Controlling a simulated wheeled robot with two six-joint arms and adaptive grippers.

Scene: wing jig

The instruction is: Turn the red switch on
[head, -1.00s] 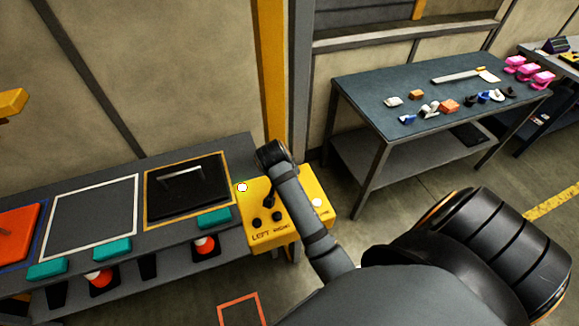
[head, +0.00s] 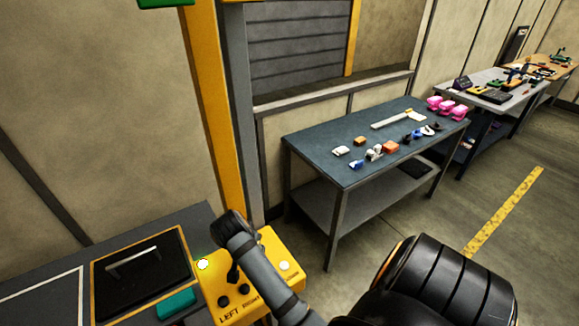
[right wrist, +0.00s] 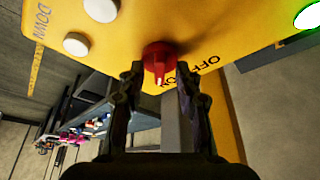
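The red switch (right wrist: 158,60) is a round knob with a white-marked pointer on a yellow control box (head: 282,247). In the right wrist view its pointer faces down the picture, near the OFF and ON lettering. My right gripper (right wrist: 160,72) has its two dark fingers apart, one on each side of the knob. I see no clear grip on it. In the head view my right arm reaches over the box and hides the knob. A lit green lamp (right wrist: 308,15) and white buttons (right wrist: 76,44) sit on the same face. My left gripper is out of view.
A black panel (head: 110,285) with a handle lies on the bench left of the box, beside a teal block (head: 177,303). A yellow post (head: 215,120) stands behind the box. A blue-topped table (head: 315,148) with small parts stands at the right, with open floor before it.

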